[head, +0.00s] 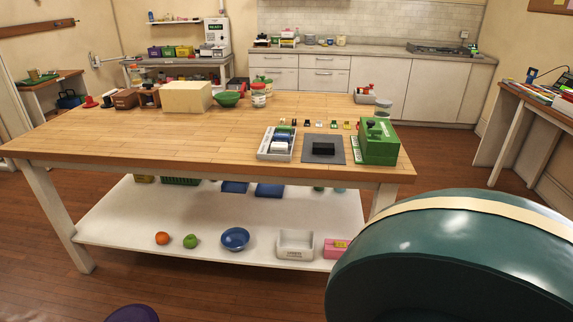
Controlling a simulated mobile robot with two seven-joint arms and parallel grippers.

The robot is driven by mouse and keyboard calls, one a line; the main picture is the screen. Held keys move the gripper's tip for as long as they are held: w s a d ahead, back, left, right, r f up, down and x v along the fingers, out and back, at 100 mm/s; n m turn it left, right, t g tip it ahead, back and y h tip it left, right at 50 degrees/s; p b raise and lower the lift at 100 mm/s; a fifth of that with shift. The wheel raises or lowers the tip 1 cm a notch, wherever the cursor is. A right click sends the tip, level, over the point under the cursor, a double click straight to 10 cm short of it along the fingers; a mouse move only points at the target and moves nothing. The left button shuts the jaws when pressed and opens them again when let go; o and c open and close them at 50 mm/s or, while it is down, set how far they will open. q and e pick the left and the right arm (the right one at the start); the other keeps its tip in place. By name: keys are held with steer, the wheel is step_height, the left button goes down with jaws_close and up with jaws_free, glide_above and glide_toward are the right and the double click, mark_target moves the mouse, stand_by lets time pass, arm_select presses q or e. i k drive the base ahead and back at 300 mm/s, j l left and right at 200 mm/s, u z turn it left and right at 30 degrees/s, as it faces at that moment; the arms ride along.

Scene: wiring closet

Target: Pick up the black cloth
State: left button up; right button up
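A small black rectangular thing (323,148) lies on a dark grey mat (337,159) near the front right edge of the wooden table (240,140). It may be the folded black cloth, but it is too small to tell its material. A green box-like case (380,145) stands just right of the mat, and a grey tray (264,154) with blue and white items is just left of it. Nothing covers the black thing from above. Neither of my grippers is in view.
A large dark green rounded object with a cream band (450,270) fills the lower right foreground. The table's left front is clear. The white lower shelf (150,225) holds a blue bowl (235,239), fruit and bins. A kitchen counter (370,55) runs along the back.

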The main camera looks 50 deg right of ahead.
mark_target(328, 149)
steer(key=z, duration=1.95)
